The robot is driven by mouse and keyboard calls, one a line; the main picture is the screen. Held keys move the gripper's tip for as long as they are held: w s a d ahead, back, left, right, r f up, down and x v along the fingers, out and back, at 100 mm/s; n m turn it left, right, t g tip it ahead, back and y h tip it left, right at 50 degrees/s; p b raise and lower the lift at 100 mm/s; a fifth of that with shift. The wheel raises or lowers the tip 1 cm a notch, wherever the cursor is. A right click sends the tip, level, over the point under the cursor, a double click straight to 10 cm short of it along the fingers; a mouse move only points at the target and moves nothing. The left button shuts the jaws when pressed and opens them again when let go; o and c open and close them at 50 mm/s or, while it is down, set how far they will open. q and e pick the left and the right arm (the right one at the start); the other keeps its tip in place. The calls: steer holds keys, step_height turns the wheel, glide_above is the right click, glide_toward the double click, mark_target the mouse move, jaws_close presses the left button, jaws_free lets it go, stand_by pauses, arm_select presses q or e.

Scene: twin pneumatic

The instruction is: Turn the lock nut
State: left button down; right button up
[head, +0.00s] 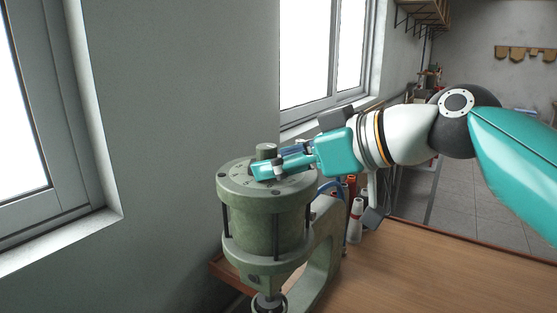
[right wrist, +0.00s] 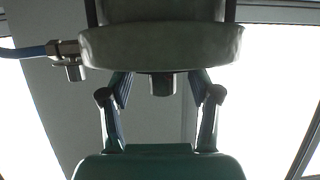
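A green cylinder press (head: 262,228) stands at the table's left corner, with a round marked plate on top. My right gripper (head: 270,165) reaches in from the right, low over the plate. In the right wrist view, the knob (right wrist: 162,84) shows between its two spread fingers, with a visible gap on both sides. The gripper is open and seems not to touch the knob. My left gripper is not in view.
A blue hose with a metal fitting (right wrist: 65,52) enters the press's side in the right wrist view. Red and white bottles (head: 355,215) stand behind the press. The wooden table (head: 430,275) is clear at the front right. Wall and windows border the left.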

steer(key=shift+o, duration=0.8)
steer(key=v, duration=1.2)
steer(key=shift+f, duration=0.1)
